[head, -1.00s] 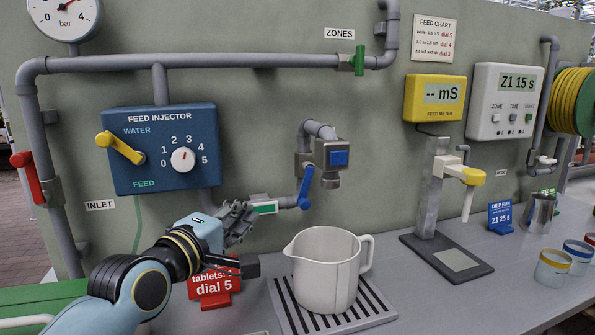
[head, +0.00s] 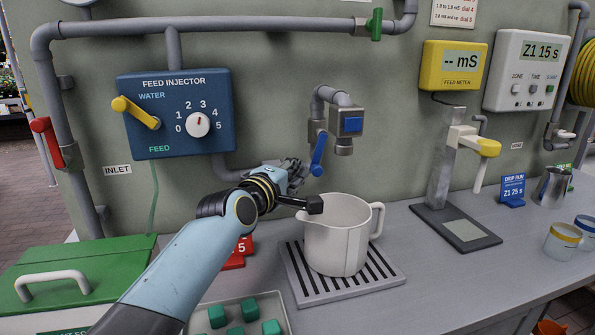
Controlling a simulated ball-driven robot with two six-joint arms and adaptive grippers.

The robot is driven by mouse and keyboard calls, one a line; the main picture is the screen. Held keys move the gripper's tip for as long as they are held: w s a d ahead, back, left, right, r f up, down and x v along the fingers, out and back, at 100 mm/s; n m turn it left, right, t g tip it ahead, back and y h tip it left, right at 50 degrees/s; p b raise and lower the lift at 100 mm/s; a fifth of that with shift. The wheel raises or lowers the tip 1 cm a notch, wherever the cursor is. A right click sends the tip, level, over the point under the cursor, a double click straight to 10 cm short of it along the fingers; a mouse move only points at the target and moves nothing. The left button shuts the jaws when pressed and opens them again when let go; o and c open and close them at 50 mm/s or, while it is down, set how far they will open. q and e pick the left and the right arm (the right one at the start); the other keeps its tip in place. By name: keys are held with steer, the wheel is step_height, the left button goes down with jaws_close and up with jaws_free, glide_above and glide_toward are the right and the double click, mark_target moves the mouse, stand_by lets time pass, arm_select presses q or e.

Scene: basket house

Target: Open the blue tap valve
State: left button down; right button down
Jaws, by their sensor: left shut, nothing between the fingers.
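The blue tap valve (head: 318,155) is a blue lever on the tap (head: 346,125), which hangs from a grey pipe on the wall. The lever slants down and slightly left. My left gripper (head: 300,172) is shut and empty, just left of the lever and close to its lower end; I cannot tell whether they touch. A white jug (head: 335,240) stands under the tap on a slatted drip tray (head: 388,276). My right gripper is not in view.
The feed injector panel (head: 170,130) with its yellow lever is on the wall at left. A green lidded box (head: 70,280) and a tray of green cubes (head: 236,313) are in front. The feed meter stand (head: 440,190) is right of the jug.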

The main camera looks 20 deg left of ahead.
arm_select(q)
steer(key=shift+w+d, duration=0.15)
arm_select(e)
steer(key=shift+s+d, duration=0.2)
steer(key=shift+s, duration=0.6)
